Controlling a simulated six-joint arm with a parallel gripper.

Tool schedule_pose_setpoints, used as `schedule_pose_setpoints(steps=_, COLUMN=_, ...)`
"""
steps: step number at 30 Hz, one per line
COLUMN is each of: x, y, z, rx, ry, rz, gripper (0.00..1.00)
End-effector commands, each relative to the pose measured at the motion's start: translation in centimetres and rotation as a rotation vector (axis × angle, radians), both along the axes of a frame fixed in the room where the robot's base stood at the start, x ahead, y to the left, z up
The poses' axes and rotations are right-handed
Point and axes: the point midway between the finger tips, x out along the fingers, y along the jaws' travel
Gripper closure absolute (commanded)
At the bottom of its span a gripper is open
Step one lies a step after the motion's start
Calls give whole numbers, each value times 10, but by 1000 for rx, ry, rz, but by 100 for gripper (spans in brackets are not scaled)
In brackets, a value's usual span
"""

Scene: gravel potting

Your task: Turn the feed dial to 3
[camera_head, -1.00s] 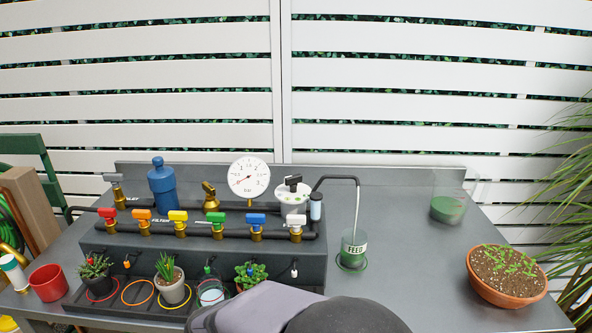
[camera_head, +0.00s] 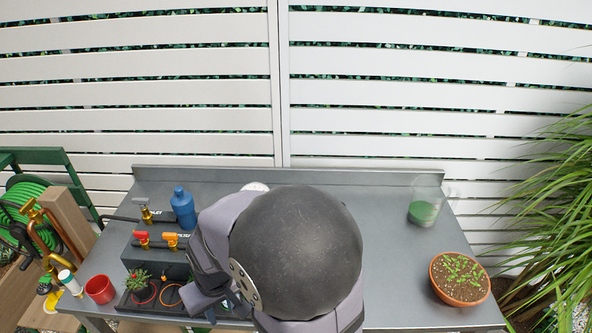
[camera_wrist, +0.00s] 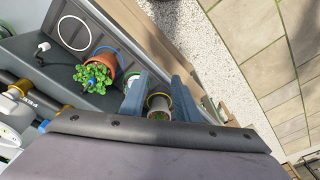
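The feed dial is not visible in the head view, where my arm covers the middle of the bench. In the wrist view a white round part with green marks (camera_wrist: 8,137) shows at the lower left edge; I cannot tell whether it is the dial. My gripper (camera_wrist: 158,88) is open in the wrist view. Its two blue-grey fingers stand apart with nothing held between them.
A leafy plant in a terracotta pot (camera_wrist: 100,68) stands left of the fingers. In the head view, a blue bottle (camera_head: 183,207), red cup (camera_head: 100,289), clear beaker (camera_head: 423,212) and seedling bowl (camera_head: 460,279) are visible. The bench's right is mostly clear.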

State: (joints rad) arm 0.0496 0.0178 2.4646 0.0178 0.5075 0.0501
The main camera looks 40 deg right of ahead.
Motion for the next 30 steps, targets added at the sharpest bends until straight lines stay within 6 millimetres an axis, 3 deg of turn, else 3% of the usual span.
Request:
schedule_pose_setpoints(steps=1, x=9, y=-5, z=32, rx=5, ry=-2, rz=-34, gripper=71)
schedule_pose_setpoints(steps=4, x=31, y=-20, z=65, rx=22, ry=-1, rz=-136, gripper=71)
schedule_pose_setpoints(steps=6, x=53, y=-39, z=88, rx=46, ry=13, rz=-262, gripper=71)
schedule_pose_setpoints(steps=9, x=78, y=-71, z=98, rx=88, ry=46, rz=-451, gripper=71)
schedule_pose_setpoints(steps=15, x=111, y=-138, z=114, rx=182, ry=123, rz=-807, gripper=71)
schedule_pose_setpoints(steps=22, x=121, y=-222, z=132, rx=304, ry=214, rz=-1182, gripper=71)
schedule_pose_setpoints(steps=30, x=101, y=-302, z=151, rx=434, ry=311, rz=-1519, gripper=71)
